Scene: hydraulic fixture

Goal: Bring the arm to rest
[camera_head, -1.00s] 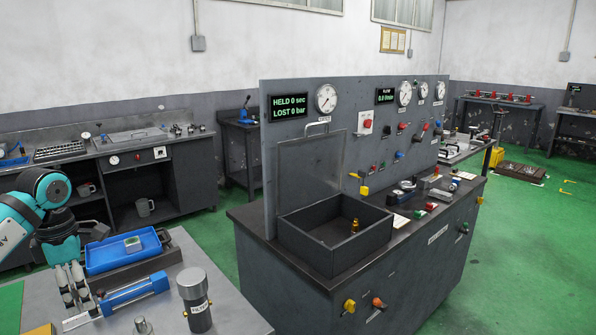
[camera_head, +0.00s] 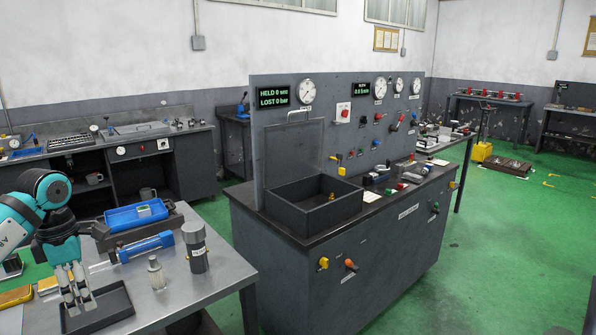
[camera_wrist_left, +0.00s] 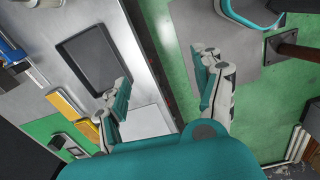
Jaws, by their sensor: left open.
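My left arm (camera_head: 22,225), white and teal, comes in from the left. Its left gripper (camera_head: 78,308) points down, open and empty, in front of a shallow black tray (camera_head: 112,304) on the near bench. In the left wrist view the two fingers of the left gripper (camera_wrist_left: 162,80) stand wide apart with nothing between them. The black tray (camera_wrist_left: 88,62) lies beyond the left finger there. I cannot tell whether the fingertips touch the tray. My right gripper is not in view.
The near bench (camera_head: 215,283) also holds a blue tray (camera_head: 121,217), a blue cylinder (camera_head: 146,247), a dark labelled canister (camera_head: 196,252) and a small clear bottle (camera_head: 156,275). The test stand (camera_head: 330,270) with an open box (camera_head: 288,216) is to the right. Green floor (camera_head: 500,260) is free further right.

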